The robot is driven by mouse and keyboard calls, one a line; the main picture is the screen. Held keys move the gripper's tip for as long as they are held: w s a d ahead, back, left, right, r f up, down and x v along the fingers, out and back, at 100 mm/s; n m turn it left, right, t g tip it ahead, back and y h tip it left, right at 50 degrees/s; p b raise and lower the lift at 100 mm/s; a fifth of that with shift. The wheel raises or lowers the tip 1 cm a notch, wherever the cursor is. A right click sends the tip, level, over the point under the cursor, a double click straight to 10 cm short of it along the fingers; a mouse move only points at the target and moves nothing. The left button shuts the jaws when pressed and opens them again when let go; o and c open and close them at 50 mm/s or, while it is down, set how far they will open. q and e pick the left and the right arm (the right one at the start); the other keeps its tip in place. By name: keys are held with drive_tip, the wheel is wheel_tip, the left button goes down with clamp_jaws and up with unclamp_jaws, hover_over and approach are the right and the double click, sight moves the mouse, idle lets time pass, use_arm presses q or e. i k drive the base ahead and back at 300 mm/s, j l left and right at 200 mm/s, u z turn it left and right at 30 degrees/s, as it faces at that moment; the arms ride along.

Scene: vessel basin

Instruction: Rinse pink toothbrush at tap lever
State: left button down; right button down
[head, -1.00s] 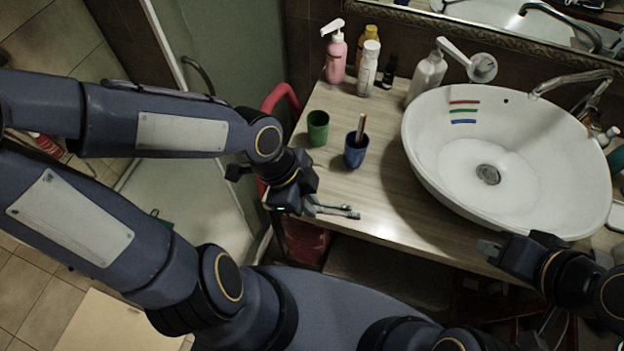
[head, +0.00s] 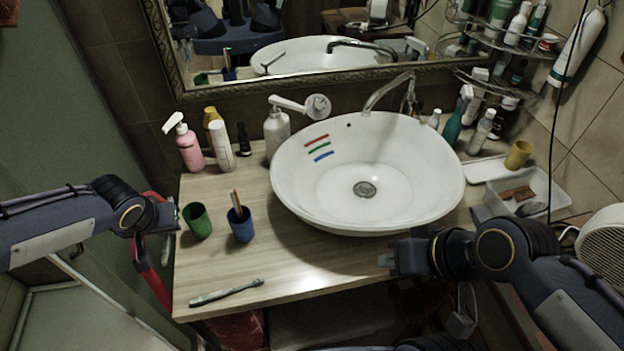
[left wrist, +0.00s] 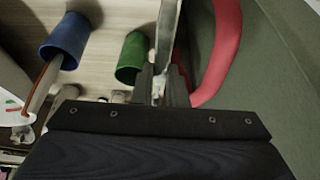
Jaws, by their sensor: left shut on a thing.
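The tap (head: 388,92) rises behind the white basin (head: 290,205); its lever is too small to make out clearly. A brush with a reddish handle (head: 236,202) stands in the blue cup (head: 242,228); it also shows in the left wrist view (left wrist: 40,88), and I take it for the pink toothbrush. My left gripper (head: 170,216) is at the counter's left edge, beside the green cup (head: 197,221). In the left wrist view its fingers (left wrist: 162,88) are shut on a thin pale-grey thing (left wrist: 166,35), its kind unclear. My right gripper (head: 388,260) is before the basin, its jaw opening unclear.
A grey-teal toothbrush (head: 226,292) lies near the counter's front edge. Bottles (head: 188,147) and a white-pump bottle (head: 277,130) stand at the back. A tray (head: 555,195) is at the right. A red rail (left wrist: 222,50) is near my left gripper. The front-left counter is mostly clear.

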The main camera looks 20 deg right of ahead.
sight(412, 103)
drive_tip(key=k+z, duration=0.6)
drive_tip(key=i+l+z, duration=0.15)
drive_tip(key=z, duration=0.2)
drive_tip(key=i+l+z, duration=0.1)
drive_tip(key=i+z, duration=0.25)
drive_tip(key=i, duration=0.4)
